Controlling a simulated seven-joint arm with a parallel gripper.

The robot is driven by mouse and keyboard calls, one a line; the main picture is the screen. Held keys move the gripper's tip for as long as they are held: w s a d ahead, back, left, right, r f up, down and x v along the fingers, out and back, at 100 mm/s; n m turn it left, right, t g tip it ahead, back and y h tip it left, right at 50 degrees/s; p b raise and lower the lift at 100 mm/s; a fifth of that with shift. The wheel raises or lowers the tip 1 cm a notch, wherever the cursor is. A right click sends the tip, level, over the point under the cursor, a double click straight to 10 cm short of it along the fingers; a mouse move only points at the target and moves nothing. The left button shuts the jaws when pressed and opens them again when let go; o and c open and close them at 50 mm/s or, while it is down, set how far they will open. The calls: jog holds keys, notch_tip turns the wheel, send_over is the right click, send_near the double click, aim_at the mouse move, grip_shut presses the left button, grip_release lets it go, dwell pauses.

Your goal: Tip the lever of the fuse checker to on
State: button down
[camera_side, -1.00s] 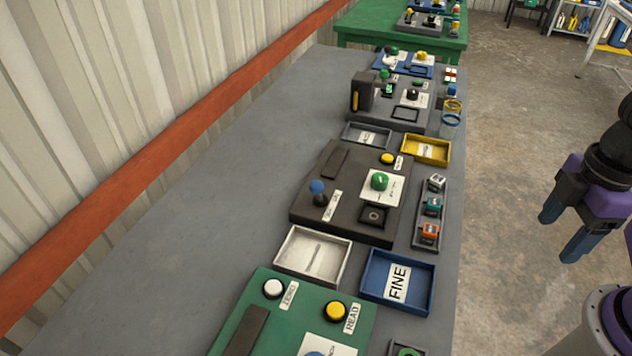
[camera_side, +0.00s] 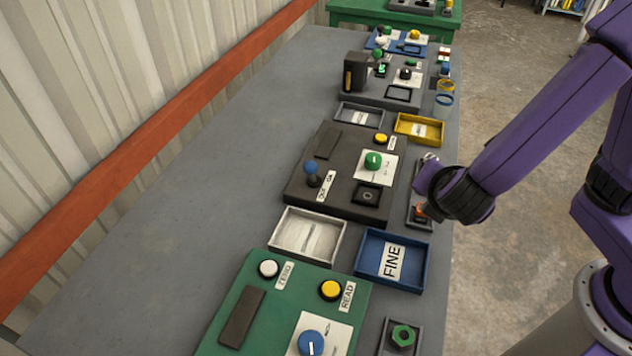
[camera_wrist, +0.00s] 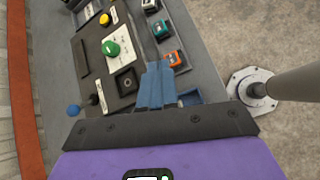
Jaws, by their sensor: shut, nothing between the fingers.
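The dark panel (camera_side: 300,200), which I take for the fuse checker, lies mid-table. Its lever (camera_side: 311,168) has a blue ball on a dark stem, near the panel's left front, beside a white label whose far end reads ON. I cannot tell clearly which way it leans. The wrist view shows the blue ball (camera_wrist: 73,110) at lower left. My gripper (camera_wrist: 157,68) is shut and empty, its blue fingers over the panel's right edge by the cube tray, well right of the lever. In the side view my wrist hides the fingers.
The panel also carries a green knob (camera_side: 373,160), a yellow button (camera_side: 381,139) and a square socket (camera_side: 367,195). The narrow tray right of it holds small cubes (camera_wrist: 173,58). A white tray (camera_side: 283,233), a blue FINE tray (camera_side: 365,270) and a green panel (camera_side: 262,263) lie nearer. The table's left is clear.

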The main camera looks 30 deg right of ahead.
jog(key=w+a+f+n+t, duration=0.3)
jog(key=a+n+t, duration=0.25)
jog(key=a, duration=0.45)
jog(key=n+t+y, duration=0.3)
jog(key=n, duration=0.2)
send_near(313, 173)
jog(key=x, duration=0.5)
jog(key=shift+w+f, duration=0.25)
jog(key=shift+f, duration=0.1)
jog(key=shift+w, duration=0.55)
jog(key=shift+d+r, duration=0.1)
jog(key=shift+w+d+r+g+y, duration=0.15)
jog(key=shift+g+y, duration=0.1)
jog(key=shift+y, duration=0.15)
